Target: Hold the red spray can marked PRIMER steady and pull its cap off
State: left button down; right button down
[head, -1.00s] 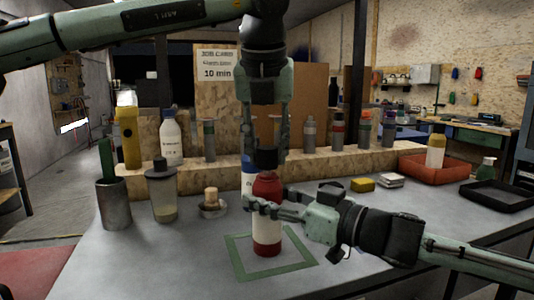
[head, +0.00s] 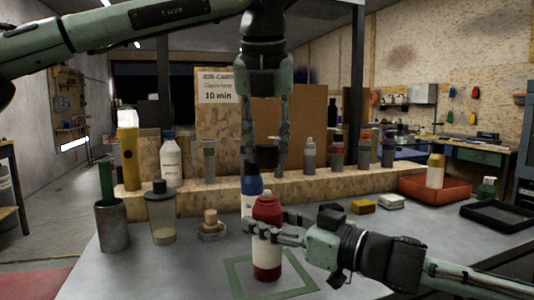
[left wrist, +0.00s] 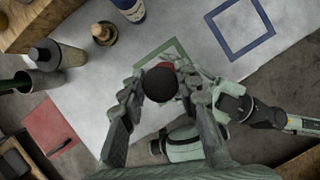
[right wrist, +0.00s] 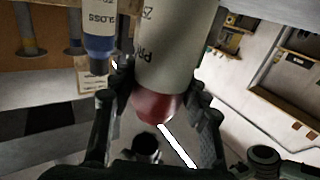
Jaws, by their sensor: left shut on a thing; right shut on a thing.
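The red spray can (head: 267,212) with a white label band stands upright inside the green square outline on the table. Its domed red top is bare in the head view. My right gripper (head: 262,233) is shut around its middle from the right; the can also fills the upper middle of the right wrist view (right wrist: 172,50), its lettering partly showing. My left gripper (head: 266,150) is shut on the dark cap (head: 266,158), held directly above the can with a clear gap between them. In the left wrist view the cap (left wrist: 160,84) hides most of the can.
A blue-topped white bottle (head: 250,190) stands close behind the can. A lidded jar (head: 161,212), a metal cup (head: 112,226) and a small wooden-topped item (head: 211,226) stand left. A red tray (head: 447,192) and a black tray (head: 495,216) lie right. Several bottles line the wooden ledge behind.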

jog(key=c, duration=0.7)
grip_release()
